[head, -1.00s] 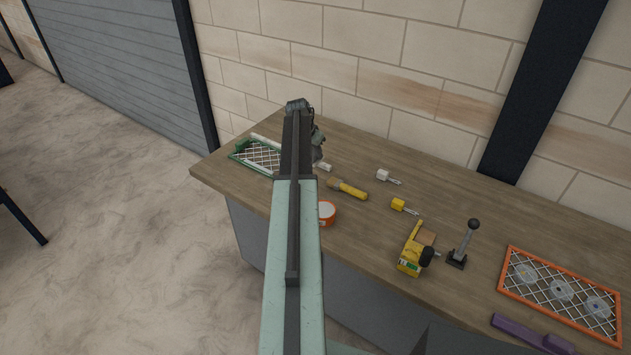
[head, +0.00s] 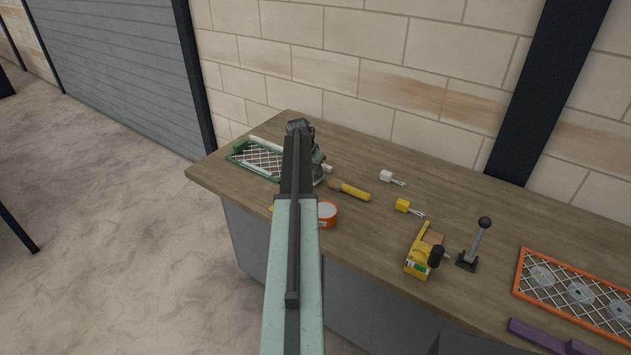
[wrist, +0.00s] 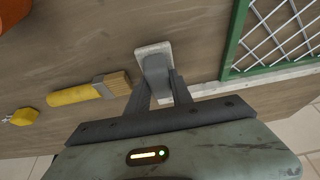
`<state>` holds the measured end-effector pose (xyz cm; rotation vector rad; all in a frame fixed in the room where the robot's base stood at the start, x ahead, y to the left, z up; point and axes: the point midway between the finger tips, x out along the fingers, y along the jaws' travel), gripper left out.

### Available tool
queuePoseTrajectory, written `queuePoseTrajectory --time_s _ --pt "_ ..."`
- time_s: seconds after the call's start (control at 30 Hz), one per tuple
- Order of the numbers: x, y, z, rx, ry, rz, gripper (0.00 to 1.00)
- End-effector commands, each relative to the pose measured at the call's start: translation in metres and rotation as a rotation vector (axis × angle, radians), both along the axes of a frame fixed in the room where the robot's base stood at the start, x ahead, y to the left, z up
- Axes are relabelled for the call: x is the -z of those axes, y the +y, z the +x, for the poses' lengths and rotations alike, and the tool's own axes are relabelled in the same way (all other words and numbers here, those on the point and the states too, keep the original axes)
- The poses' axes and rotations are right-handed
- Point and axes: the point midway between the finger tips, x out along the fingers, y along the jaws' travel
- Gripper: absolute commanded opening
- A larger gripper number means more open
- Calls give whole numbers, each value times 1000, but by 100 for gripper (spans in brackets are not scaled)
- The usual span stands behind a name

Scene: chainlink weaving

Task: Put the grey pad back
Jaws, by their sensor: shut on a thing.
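The grey pad (wrist: 153,49) shows in the wrist view as a pale flat piece with a darker grey raised part. My gripper (wrist: 162,82) is shut on that raised part, with one finger on each side. The pad looks to be at the tabletop; I cannot tell whether it touches it. In the head view, my gripper (head: 318,170) is mostly behind my arm, and a pale end of the pad (head: 327,168) shows at its right.
A green-framed mesh panel (wrist: 232,52) lies close beside the pad. A yellow-handled brush (head: 350,190) and an orange round tin (head: 327,213) are near. Farther right on the workbench are a white-headed tool (head: 386,176), a yellow one (head: 402,205), a lever (head: 476,245) and an orange-framed panel (head: 570,290).

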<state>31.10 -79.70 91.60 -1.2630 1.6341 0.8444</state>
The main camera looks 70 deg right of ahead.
Motion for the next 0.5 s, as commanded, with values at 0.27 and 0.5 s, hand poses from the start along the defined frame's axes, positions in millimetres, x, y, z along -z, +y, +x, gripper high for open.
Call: queuePoseTrajectory --time_s 0.27,0.5 --pt "8 0 -1 1 0 0 0" --pt "12 0 -1 1 0 0 43"
